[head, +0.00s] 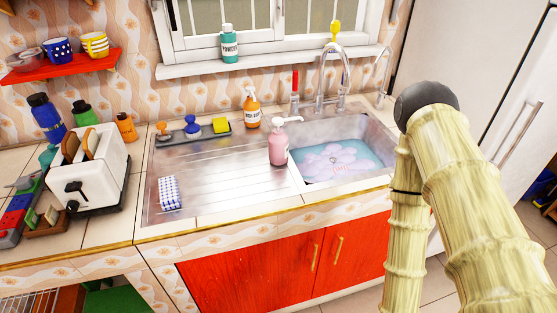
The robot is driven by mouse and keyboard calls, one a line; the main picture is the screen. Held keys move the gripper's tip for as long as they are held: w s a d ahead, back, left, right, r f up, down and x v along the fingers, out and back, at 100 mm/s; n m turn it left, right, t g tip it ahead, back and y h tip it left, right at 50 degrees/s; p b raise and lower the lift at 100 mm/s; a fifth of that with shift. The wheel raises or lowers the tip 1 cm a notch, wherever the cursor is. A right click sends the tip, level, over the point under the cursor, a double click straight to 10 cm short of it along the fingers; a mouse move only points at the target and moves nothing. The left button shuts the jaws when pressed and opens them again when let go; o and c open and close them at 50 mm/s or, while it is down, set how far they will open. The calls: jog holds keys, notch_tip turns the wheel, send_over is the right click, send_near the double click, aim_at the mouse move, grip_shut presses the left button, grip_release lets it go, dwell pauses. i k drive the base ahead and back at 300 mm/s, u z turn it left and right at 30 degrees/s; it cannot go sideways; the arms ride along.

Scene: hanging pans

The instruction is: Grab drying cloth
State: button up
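A small folded cloth (169,192), checked blue and white, lies at the left front end of the metal draining board (225,180). Nothing touches or covers it. My arm, pale and bamboo-like with a dark round joint, rises at the right of the head view, well apart from the cloth. My gripper itself does not show in this view.
A white toaster (92,165) with bread stands left of the cloth. A pink pump bottle (278,147) stands beside the sink basin (345,155), which holds soapy water. A tray (195,134) with a yellow sponge lies behind. The ribbed draining board's middle is clear.

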aim_at(168, 187)
jog(key=u, duration=0.5)
jog(key=k, duration=1.2)
jog(key=u, duration=0.5)
jog(key=i, duration=0.9)
jog(key=u, duration=0.2)
